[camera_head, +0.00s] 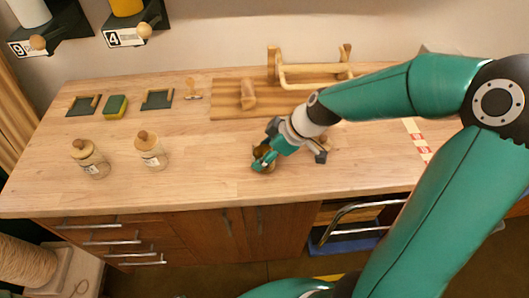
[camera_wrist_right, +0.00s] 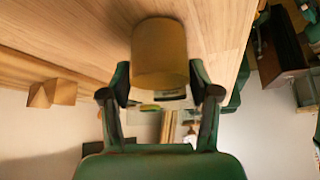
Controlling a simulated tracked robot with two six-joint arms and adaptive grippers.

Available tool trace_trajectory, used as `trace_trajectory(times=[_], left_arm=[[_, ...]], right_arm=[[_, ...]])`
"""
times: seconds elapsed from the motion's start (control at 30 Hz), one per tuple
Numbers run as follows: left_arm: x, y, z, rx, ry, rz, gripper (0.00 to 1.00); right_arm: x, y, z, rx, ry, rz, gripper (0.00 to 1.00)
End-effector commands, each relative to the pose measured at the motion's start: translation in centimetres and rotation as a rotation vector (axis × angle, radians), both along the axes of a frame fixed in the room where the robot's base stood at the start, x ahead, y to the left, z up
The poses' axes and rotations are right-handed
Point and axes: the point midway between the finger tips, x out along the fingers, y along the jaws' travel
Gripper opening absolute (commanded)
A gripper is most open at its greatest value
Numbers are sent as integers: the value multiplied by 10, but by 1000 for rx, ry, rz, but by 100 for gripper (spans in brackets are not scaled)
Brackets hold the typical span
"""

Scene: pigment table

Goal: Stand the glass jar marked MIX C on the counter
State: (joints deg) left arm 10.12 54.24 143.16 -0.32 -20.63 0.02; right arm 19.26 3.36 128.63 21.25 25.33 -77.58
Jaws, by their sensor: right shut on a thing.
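My right gripper (camera_head: 264,160) is low over the front middle of the wooden counter (camera_head: 210,180). It is shut on a tan-brown, round-sided thing, which looks like a jar. The held jar (camera_wrist_right: 160,52) shows as a short cylinder between the two fingers in the right wrist view. In the head view the fingers hide most of it. I cannot read a mark on it, nor tell whether its base touches the counter. Two stoppered glass jars with pale labels, a left one (camera_head: 93,163) and a right one (camera_head: 152,156), stand upright at the left. My left gripper is not in view.
A wooden board (camera_head: 228,100) with a wooden rack (camera_head: 311,76) lies at the back. A green-yellow sponge (camera_head: 115,107) and small dark trays (camera_head: 157,99) lie at the back left. A red-and-white strip (camera_head: 418,143) marks the right. Counter between the jars and my gripper is clear.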

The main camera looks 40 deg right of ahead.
Motion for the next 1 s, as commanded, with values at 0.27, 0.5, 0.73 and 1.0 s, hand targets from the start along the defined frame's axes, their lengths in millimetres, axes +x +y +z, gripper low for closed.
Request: trace_trajectory(times=[0.27,0.5,0.73,1.0], left_arm=[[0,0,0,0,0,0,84],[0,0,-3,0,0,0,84],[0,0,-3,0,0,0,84],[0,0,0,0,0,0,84]], right_arm=[[0,-1,-1,-1,-2,0,11],[0,0,-3,-1,0,-1,80],[0,0,-3,-1,0,-1,86],[-1,-2,2,-1,-3,-1,86]])
